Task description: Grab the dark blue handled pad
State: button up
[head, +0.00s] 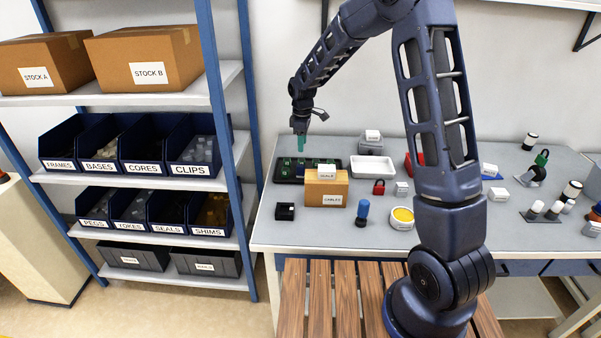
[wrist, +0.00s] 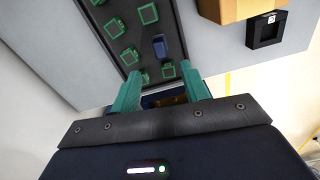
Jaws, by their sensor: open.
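My gripper (head: 301,145) is open, its green fingers pointing down above the black tray (head: 283,180). In the wrist view my gripper (wrist: 164,92) shows its fingers spread wide apart. The tray shows there too (wrist: 98,14), with several green square-framed pieces and one dark blue block-like piece (wrist: 160,47) beyond the fingertips. This piece may be the dark blue handled pad; its handle is not clear. Something blue with a yellow-brown inside shows between the fingers, too covered to name. A blue upright-handled object (head: 362,211) stands on the table in front, apart from the gripper.
A cardboard box labelled CABLES (head: 327,188) stands close in front of the tray, with a small black box (head: 285,211) nearer the table's front edge. A white tray (head: 372,168) lies to the right. The blue shelf upright (head: 232,150) is left of the table.

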aim_at(301, 165)
jog(key=f, duration=1.1)
jog(key=shift+w+a+f, duration=0.15)
jog(key=shift+a+f, duration=0.15)
jog(key=shift+f, duration=0.1)
jog(key=shift+c, duration=0.4)
grip_shut()
